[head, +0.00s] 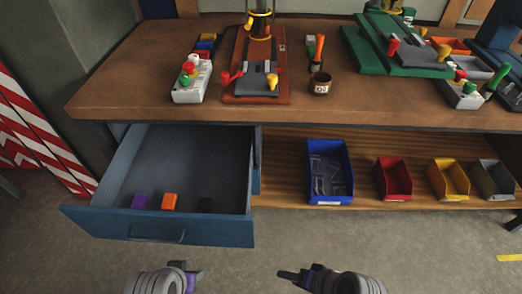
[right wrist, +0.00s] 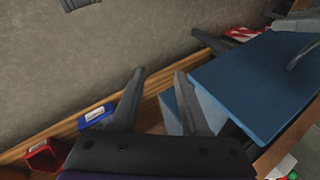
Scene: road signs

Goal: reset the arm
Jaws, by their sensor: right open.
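My right gripper (head: 292,273) is at the bottom of the head view, low in front of the workbench and right of the open drawer. In the right wrist view its two dark fingers (right wrist: 160,74) stand apart with nothing between them. My left gripper (head: 190,272) is at the bottom left of the head view, in front of the drawer. Only a small part of its fingers shows, so its opening is unclear.
Blue (head: 330,198), red (head: 394,180), yellow and grey bins stand on the lower shelf. The floor in front is clear.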

